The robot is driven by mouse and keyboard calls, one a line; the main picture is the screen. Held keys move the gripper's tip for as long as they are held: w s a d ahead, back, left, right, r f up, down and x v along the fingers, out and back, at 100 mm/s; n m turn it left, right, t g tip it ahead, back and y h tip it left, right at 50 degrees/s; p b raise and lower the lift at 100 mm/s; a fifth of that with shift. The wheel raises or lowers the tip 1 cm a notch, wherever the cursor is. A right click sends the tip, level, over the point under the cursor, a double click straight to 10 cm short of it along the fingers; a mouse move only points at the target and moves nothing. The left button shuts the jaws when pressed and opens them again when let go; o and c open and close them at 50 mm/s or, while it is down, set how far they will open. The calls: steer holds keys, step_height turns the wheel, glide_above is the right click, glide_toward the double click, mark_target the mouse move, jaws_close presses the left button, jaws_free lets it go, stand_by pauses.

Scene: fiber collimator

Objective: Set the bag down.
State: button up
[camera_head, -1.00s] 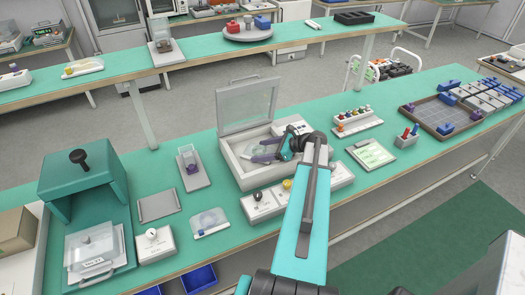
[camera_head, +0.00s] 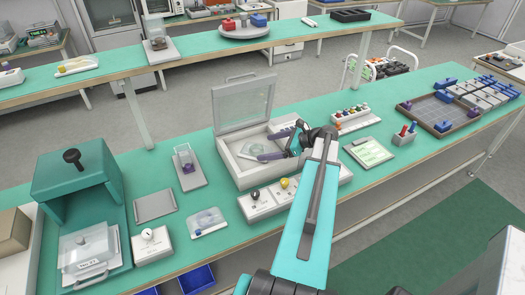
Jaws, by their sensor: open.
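An open grey box (camera_head: 224,158) with a raised clear lid (camera_head: 243,104) stands at the middle of the near green bench. A flat, pale, clear item that looks like the bag (camera_head: 255,147) lies inside the box; its edges are hard to make out. My gripper (camera_head: 262,155) reaches in from the right, low over the box interior. Its purple fingers are apart, with one beside the pale item. I cannot tell whether a finger touches it. My arm hides the box's right side.
A knobbed panel (camera_head: 262,203) stands in front of the box. A clear sleeve-like item (camera_head: 207,222) and a green cabinet (camera_head: 80,180) are to the left. A rack of coloured pegs (camera_head: 351,119) and a green-screened tablet (camera_head: 369,152) are to the right.

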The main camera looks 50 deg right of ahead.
steer(key=b+v, duration=0.1)
steer(key=v, duration=0.6)
steer(key=shift+f, duration=0.1)
stand_by(0.7)
